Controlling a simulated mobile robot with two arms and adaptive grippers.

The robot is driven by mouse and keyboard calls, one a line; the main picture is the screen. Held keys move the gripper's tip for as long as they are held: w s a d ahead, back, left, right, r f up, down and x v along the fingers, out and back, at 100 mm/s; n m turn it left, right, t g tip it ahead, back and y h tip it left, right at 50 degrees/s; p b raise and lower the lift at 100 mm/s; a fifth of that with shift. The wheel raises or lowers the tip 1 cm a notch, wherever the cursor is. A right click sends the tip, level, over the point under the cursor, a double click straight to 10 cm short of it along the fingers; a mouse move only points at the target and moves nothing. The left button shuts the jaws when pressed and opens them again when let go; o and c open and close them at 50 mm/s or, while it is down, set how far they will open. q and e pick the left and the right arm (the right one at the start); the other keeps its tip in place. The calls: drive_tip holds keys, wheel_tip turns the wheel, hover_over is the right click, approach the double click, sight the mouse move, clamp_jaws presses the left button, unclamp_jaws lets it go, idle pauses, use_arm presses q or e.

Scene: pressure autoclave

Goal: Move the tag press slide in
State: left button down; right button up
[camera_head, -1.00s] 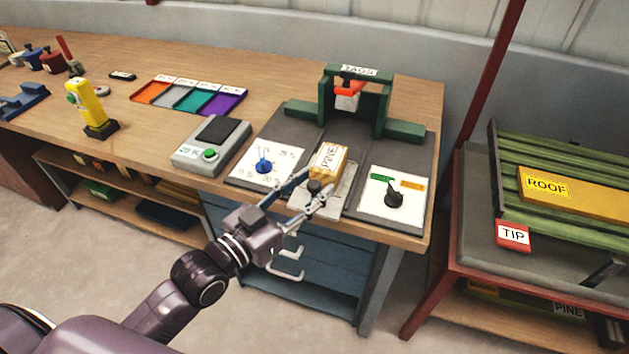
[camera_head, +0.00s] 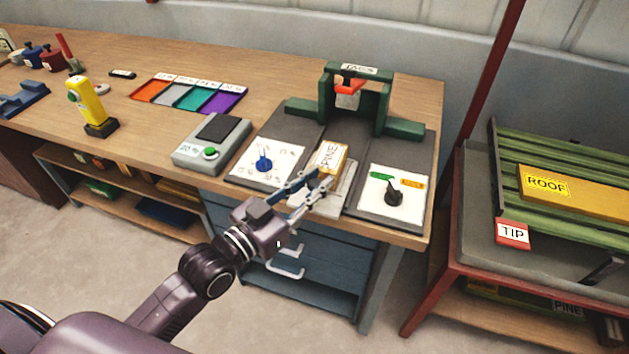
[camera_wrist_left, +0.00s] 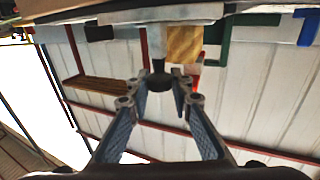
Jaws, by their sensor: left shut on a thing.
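The green tag press (camera_head: 358,98), with a red-orange part under its TAGS label, stands at the back of a dark grey base. Its pale slide (camera_head: 346,190) lies on the track in front of the press and carries a wooden PINE block (camera_head: 329,157). My left gripper (camera_head: 318,180) is at the slide's front end, shut on the slide's dark knob. The fingers mostly hide the knob in the head view. In the left wrist view the dark knob (camera_wrist_left: 158,81) sits between the fingertips, with the block (camera_wrist_left: 184,44) beyond it. My right gripper is not in view.
A panel with a blue dial (camera_head: 264,162) lies left of the track, and one with a black knob (camera_head: 394,196) lies right. A grey scale (camera_head: 212,145) and coloured trays (camera_head: 190,95) are farther left. A red-framed table (camera_head: 470,225) stands to the right.

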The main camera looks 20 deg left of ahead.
sight(327, 161)
use_arm(q)
drive_tip(key=shift+w, duration=0.1)
drive_tip(key=w, duration=0.8)
drive_tip(key=shift+d, duration=0.1)
drive_tip(key=c, duration=1.7)
unclamp_jaws()
drive_tip(key=v, duration=1.2)
